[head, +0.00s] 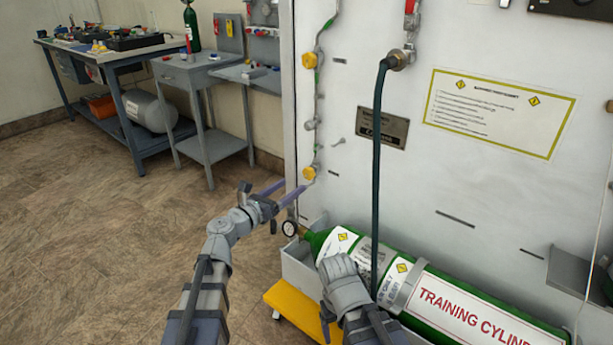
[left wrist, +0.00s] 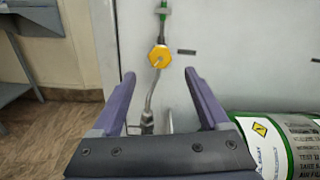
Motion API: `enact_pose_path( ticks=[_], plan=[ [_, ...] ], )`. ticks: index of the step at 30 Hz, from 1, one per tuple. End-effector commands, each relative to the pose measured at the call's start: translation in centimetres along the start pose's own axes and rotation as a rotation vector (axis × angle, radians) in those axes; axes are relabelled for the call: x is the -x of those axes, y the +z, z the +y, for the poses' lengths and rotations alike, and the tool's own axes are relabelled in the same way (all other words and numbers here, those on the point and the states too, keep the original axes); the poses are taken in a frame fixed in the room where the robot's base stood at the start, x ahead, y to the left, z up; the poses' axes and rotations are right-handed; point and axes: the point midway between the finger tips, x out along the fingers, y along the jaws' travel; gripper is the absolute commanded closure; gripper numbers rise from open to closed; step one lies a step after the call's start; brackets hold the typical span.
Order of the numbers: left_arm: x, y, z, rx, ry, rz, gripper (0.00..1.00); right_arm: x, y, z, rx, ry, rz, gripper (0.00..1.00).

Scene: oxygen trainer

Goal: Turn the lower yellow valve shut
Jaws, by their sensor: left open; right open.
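The lower yellow valve (head: 309,172) is a small knob on a thin pipe running down the left edge of the white panel. It also shows in the left wrist view as a yellow faceted knob (left wrist: 160,56) with a small lever or mark on it. My left gripper (head: 294,186) is open and empty, its purple fingers pointing at the valve from the lower left. In the left wrist view the valve appears between and just beyond the fingertips (left wrist: 159,75), apart from them. My right gripper (head: 340,290) is in front of the green cylinder, its fingers mostly hidden.
An upper yellow valve (head: 309,60) is on the same pipe. A dark hose (head: 378,170) hangs right of it. A green training cylinder (head: 450,300) lies below in a grey cradle, with a gauge (head: 290,228) at its left end. Floor on the left is clear up to the workbenches.

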Motion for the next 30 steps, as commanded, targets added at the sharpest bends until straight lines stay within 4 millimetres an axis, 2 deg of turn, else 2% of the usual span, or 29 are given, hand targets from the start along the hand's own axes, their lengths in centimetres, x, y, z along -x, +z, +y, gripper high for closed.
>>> enact_pose_path(
  ticks=[15, 25, 30],
  plan=[
    [-6.9, 0.0, 0.1, -0.003, -0.002, 0.001, 0.22, 0.0, 0.0, 0.0, 0.0, 0.0, 0.0, 0.22],
    [-7.4, 0.0, 0.0, -0.003, -0.001, 0.001, 0.22, 0.0, 0.0, 0.0, 0.0, 0.0, 0.0, 0.22],
    [-7.4, 0.0, 0.0, -0.003, -0.001, 0.001, 0.41, 0.0, 0.0, 0.0, 0.0, 0.0, 0.0, 0.22]
  ],
)
